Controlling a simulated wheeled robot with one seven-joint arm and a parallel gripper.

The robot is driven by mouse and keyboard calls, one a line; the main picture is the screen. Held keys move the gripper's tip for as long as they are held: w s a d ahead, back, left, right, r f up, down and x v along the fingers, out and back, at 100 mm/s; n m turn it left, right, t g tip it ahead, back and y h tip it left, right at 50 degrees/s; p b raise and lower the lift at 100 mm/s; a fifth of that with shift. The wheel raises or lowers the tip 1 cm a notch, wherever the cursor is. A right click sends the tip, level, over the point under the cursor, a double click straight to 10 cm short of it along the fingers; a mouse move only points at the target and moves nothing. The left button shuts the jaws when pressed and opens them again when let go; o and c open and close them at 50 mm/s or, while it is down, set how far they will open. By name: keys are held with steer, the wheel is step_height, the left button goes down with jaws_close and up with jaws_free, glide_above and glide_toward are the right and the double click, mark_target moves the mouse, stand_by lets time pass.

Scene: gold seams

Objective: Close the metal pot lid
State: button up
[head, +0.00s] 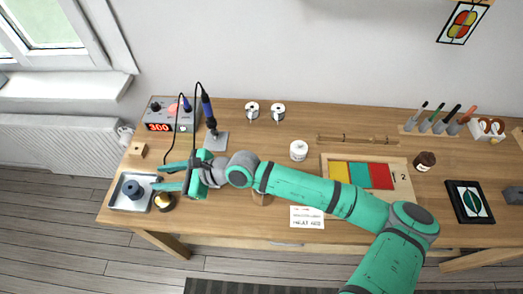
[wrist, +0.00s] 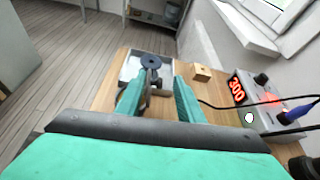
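I cannot tell for sure which thing is the metal pot. A small dark round pot with a gold-coloured part (head: 164,202) stands at the left front of the table, just beside my lower finger. A shallow metal tray (head: 116,204) lies at the left end and bears a dark round piece (head: 132,188), which also shows as a dark disc in the wrist view (wrist: 151,61). My gripper (head: 162,176) is open, its fingers pointing left toward the tray. In the wrist view small grey parts show between the fingers (wrist: 157,104), partly hidden; I cannot tell contact.
A soldering station (head: 160,126) with a red display, its iron (head: 207,110) and a cable stand behind my gripper. A small wooden block (head: 138,149) lies behind the tray.

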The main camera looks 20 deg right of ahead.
steer(key=w+m+g, duration=0.1)
steer(key=m, duration=0.1)
steer(key=w+f+m+g, duration=0.1)
steer(key=shift+w+d+m+g+y, duration=0.3)
steer(key=shift+w+d+y, duration=0.05)
steer(key=shift+d+y, duration=0.05)
steer(key=s+d+r+m+t, duration=0.1)
steer(key=d+m+t, duration=0.1)
steer(key=d, duration=0.7)
steer(key=s+d+r+m+t, duration=0.2)
steer(key=d+m+t, duration=0.1)
steer(key=d, duration=0.6)
steer(key=s+d+r+m+t+y, duration=0.1)
steer(key=d+m, duration=0.3)
steer(key=d, duration=0.5)
steer(key=shift+s+r+m+t, duration=0.4)
steer(key=shift+r+t, duration=0.35)
steer(key=shift+t, duration=0.15)
